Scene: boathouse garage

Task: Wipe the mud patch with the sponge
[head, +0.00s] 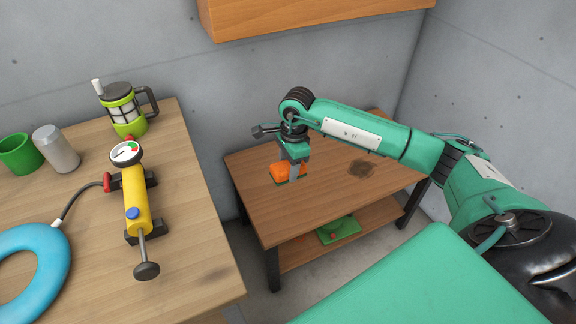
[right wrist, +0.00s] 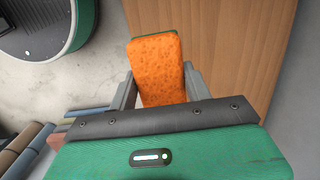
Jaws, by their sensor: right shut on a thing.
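The orange sponge (head: 286,172) with a green underside is at the left part of the low wooden table (head: 262,210). My right gripper (head: 293,172) is shut on it from above. In the right wrist view the sponge (right wrist: 158,68) sits between the two grey fingers of my right gripper (right wrist: 160,90). I cannot tell whether the sponge touches the tabletop. The brown mud patch (head: 362,168) lies on the same tabletop, to the right of the sponge and apart from it. My left gripper is not in view.
A green item (head: 338,230) lies on the lower shelf. An orange wooden cabinet (head: 310,14) hangs above.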

